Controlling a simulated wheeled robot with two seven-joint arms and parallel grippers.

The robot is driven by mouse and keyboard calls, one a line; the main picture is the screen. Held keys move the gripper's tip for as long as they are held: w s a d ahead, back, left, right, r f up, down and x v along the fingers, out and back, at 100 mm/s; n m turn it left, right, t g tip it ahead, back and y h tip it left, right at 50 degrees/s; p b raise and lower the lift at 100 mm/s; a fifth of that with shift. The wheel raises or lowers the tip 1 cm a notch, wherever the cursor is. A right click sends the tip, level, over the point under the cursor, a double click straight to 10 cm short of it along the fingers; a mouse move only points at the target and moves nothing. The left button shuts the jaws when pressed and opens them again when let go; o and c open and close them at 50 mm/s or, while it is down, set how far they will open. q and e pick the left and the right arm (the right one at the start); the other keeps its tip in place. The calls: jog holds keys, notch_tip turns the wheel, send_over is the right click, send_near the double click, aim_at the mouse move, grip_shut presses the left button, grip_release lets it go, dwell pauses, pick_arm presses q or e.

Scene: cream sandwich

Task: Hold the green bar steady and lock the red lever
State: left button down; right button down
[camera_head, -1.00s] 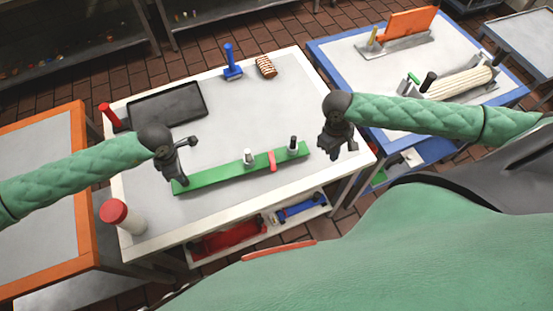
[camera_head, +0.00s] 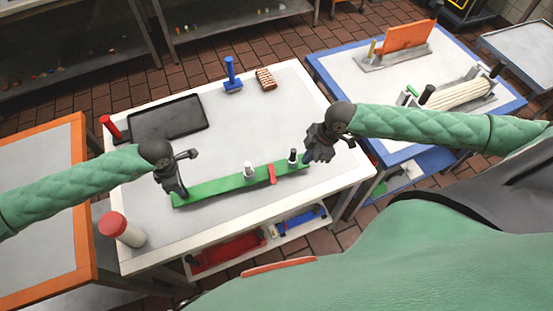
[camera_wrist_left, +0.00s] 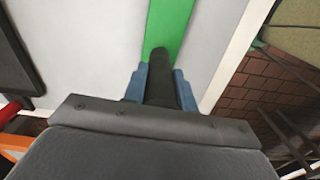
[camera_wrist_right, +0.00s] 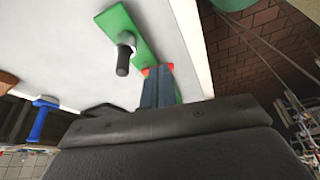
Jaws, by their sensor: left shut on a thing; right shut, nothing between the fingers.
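The green bar (camera_head: 215,187) lies along the front of the white table, with two upright posts on it. The red lever (camera_head: 272,174) crosses it between the white post (camera_head: 248,170) and the black-topped post (camera_head: 292,158). My left gripper (camera_head: 181,192) is at the bar's left end, its blue fingers shut on a dark upright handle (camera_wrist_left: 163,85). My right gripper (camera_head: 309,158) is shut and empty, near the bar's right end. In the right wrist view its fingers partly hide the red lever (camera_wrist_right: 147,71); I cannot tell whether they touch it.
A black tray (camera_head: 170,118), a blue tool (camera_head: 231,80) and a striped pastry (camera_head: 265,79) stand behind the bar. A red-capped shaker (camera_head: 120,229) is at the front left. A blue-edged table (camera_head: 318,62) is on the right. The table's middle is clear.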

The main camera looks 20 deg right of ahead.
pick_arm(q)
jog(key=shift+r, duration=0.1)
pick_arm(e)
jog(key=x, duration=1)
jog(key=shift+a, duration=0.15)
jog(key=shift+w+a+r, duration=0.1)
jog(key=shift+w+a, duration=0.15)
jog(key=shift+a, duration=0.8)
jog(key=shift+w+a, duration=0.2)
jog(key=shift+a, duration=0.5)
